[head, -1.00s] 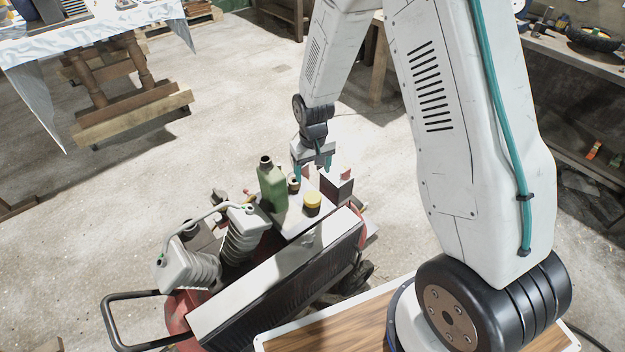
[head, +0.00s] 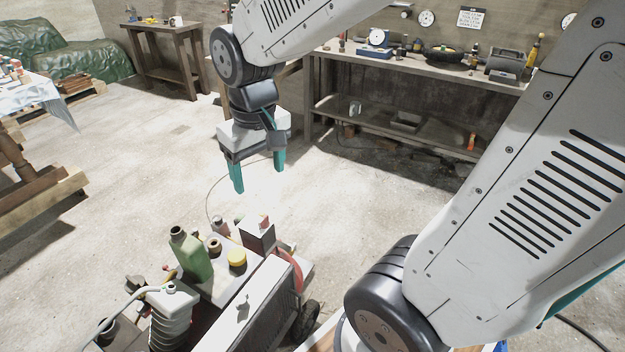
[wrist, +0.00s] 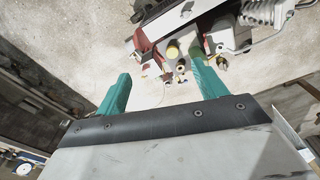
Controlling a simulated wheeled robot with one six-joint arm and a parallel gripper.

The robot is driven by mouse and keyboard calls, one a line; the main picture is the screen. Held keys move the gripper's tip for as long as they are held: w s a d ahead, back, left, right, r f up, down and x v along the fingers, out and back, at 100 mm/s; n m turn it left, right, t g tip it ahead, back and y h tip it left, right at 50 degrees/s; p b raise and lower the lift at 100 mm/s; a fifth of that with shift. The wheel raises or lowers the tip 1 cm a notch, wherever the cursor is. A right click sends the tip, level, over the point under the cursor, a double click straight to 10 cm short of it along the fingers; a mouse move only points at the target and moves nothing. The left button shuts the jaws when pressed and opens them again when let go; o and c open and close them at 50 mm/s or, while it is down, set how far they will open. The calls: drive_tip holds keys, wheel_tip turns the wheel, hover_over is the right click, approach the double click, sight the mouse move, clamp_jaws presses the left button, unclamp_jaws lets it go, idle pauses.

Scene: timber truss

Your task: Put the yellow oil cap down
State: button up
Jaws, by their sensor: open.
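The yellow oil cap (head: 237,257) sits on the pale flat top of the red cart, just right of the green bottle (head: 191,254). The cap also shows in the wrist view (wrist: 172,51). My gripper (head: 259,176) is open and empty, raised well above the cart and behind it. Its teal fingers point down and stand wide apart. In the wrist view its fingers (wrist: 160,90) frame bare floor, with the cap beyond them.
A dark box (head: 257,236) and a small brown-topped jar (head: 214,246) stand close to the cap. A ribbed white canister (head: 171,318) is at the cart's left. A workbench (head: 420,78) runs along the back wall. The floor behind the cart is clear.

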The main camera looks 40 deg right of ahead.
drive_tip(key=s+r, duration=0.2)
drive_tip(key=s, duration=0.4)
drive_tip(key=s+r, duration=0.3)
drive_tip(key=s, duration=0.4)
drive_tip(key=shift+s+d, duration=0.3)
